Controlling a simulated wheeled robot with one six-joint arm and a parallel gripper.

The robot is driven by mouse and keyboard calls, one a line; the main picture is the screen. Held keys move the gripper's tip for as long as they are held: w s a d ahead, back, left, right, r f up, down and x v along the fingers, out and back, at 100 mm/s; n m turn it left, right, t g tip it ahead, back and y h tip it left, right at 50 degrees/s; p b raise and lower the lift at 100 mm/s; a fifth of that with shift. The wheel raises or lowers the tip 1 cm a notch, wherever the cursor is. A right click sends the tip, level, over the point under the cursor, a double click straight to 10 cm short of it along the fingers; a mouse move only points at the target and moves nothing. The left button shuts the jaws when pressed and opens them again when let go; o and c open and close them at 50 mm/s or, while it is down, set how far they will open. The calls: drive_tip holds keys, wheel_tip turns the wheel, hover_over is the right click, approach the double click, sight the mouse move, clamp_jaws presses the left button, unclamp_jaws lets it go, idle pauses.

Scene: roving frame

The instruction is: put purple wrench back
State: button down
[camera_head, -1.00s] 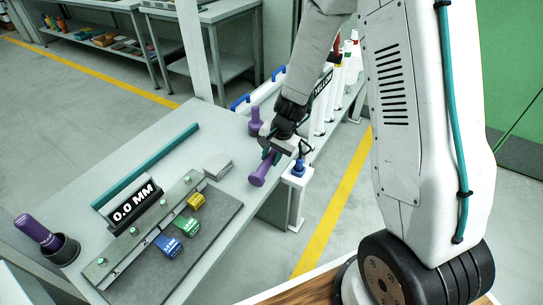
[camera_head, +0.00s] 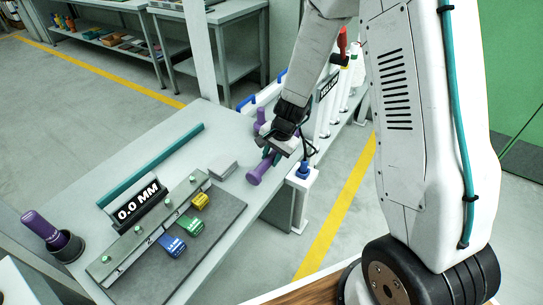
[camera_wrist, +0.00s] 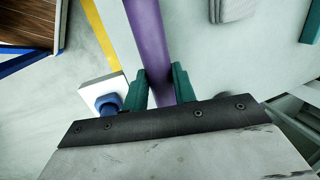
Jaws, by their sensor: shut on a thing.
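A purple wrench, a long rod with a wide round end (camera_head: 255,177), is held in my gripper (camera_head: 276,158). It slants down to the left near the right edge of the grey table (camera_head: 110,158). In the wrist view, the purple shaft (camera_wrist: 148,35) runs between the two green fingers of my gripper (camera_wrist: 160,88), which are shut on it. Its other end is hidden behind the gripper. Another purple piece (camera_head: 261,115) stands behind the gripper. A third purple handle (camera_head: 40,226) leans in a black cup (camera_head: 70,247) at the table's left.
A white post with a blue top (camera_head: 303,171) stands close to the right of my gripper. A white rack (camera_head: 325,115) stands behind.

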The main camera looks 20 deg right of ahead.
drive_tip(key=shift+f, duration=1)
drive_tip(key=c, duration=1.1)
unclamp_jaws()
drive_tip(key=shift+o, duration=0.2)
drive_tip(key=shift+r, duration=4)
